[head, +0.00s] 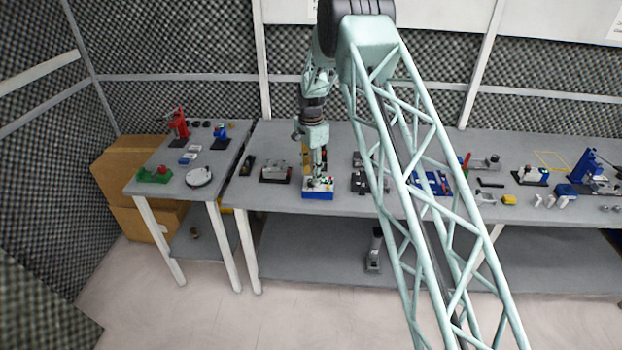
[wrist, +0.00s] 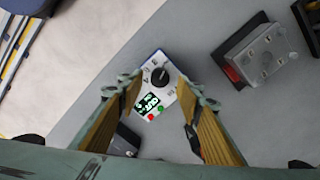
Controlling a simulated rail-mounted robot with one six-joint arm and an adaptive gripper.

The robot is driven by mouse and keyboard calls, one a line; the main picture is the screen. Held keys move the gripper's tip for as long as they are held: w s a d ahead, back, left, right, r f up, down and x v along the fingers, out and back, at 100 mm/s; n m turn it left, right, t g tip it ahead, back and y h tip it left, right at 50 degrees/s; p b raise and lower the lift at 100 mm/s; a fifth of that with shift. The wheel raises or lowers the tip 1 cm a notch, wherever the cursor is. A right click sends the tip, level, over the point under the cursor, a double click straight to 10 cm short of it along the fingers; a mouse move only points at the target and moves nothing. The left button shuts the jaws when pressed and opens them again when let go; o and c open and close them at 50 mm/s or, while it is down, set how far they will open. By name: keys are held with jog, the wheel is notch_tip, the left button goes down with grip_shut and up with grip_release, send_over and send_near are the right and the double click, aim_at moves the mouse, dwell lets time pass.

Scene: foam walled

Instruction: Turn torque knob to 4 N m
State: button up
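The torque unit is a white-topped box with blue sides (head: 318,194); in the wrist view its white face (wrist: 170,77) carries a black round knob (wrist: 160,77), a lit green display (wrist: 147,103), a green button and a red button. The knob's pointer and the display's digits are too small to read surely. My gripper (wrist: 158,112) is above the box with its two yellow-padded fingers apart and nothing between the pads.
A grey block device (wrist: 262,52) on a dark base sits right of the box in the wrist view. In the head view, a similar grey device (head: 276,173) stands left of the box and dark fixtures (head: 362,182) stand right. The bench's front edge (head: 290,212) is close.

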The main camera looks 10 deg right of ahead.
jog(key=shift+f, duration=1.3)
jog(key=c, duration=0.8)
jog(key=shift+c, duration=0.2)
